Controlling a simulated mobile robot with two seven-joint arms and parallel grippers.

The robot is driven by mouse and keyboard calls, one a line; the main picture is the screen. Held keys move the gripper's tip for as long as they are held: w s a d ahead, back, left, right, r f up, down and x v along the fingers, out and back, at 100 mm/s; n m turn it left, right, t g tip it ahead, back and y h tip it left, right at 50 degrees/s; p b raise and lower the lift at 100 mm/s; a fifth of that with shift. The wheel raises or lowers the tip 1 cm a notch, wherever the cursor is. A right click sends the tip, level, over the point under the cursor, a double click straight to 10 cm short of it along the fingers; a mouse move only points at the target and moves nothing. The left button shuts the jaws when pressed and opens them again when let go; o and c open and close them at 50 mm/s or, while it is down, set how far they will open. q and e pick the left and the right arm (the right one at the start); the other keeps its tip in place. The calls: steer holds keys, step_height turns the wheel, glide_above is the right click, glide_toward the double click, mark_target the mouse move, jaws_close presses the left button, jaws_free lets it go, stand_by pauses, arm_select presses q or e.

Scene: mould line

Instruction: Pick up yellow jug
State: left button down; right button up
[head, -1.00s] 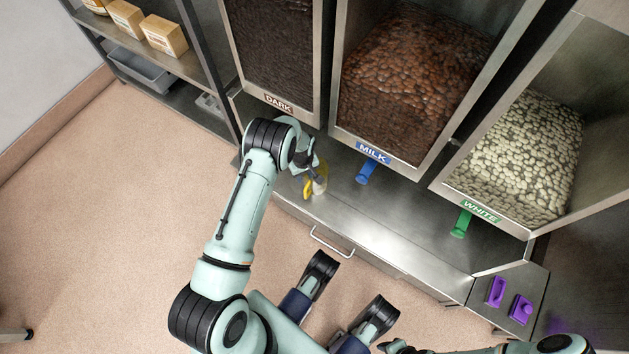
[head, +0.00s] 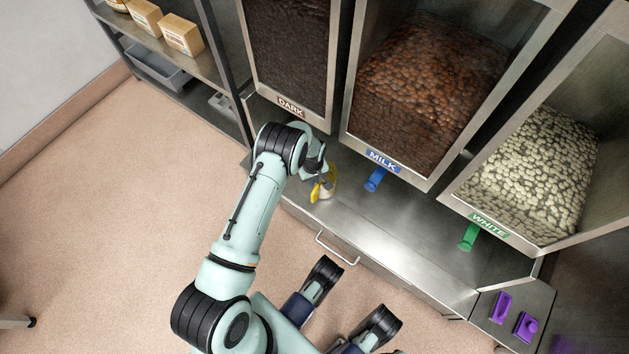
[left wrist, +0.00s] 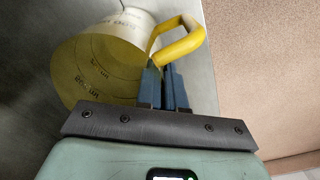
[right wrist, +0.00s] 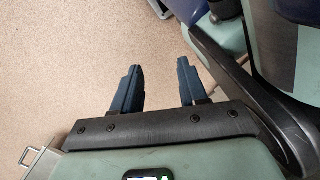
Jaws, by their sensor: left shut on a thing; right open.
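The yellow jug (head: 328,184), a pale see-through vessel with a yellow handle, is at the left end of the steel counter, below the DARK bin. In the left wrist view the jug (left wrist: 95,72) shows large, with printed markings on its body and its handle toward the right. My left gripper (left wrist: 166,75) is shut on the handle, its blue fingers close together at the handle's lower end. In the head view my left gripper (head: 319,178) is partly hidden by its wrist. I cannot tell whether the jug touches the counter. My right gripper (right wrist: 158,75) is open and empty above the floor.
Bins labelled DARK (head: 290,107), MILK (head: 382,160) and WHITE (head: 488,225) stand behind the counter (head: 385,225). Blue (head: 376,180) and green (head: 468,237) handles project below two bins. Purple items (head: 501,308) lie at the right.

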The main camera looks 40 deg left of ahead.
arm_select(q)
step_height(320, 180, up, 3)
steer(key=shift+f+p, duration=0.1)
steer(key=shift+p, duration=0.4)
steer(key=s+d+p, duration=0.2)
steer(key=s+p, duration=0.3)
steer(key=s, duration=1.3)
arm_select(e)
steer(key=w+a+r+t, duration=0.2)
steer(key=w+r+t, duration=0.2)
steer(key=w+r, duration=0.5)
steer(key=shift+w+n, duration=0.4)
steer(key=shift+w, duration=0.85)
arm_select(q)
steer(key=shift+f, duration=0.1)
arm_select(e)
steer(key=shift+r, duration=0.1)
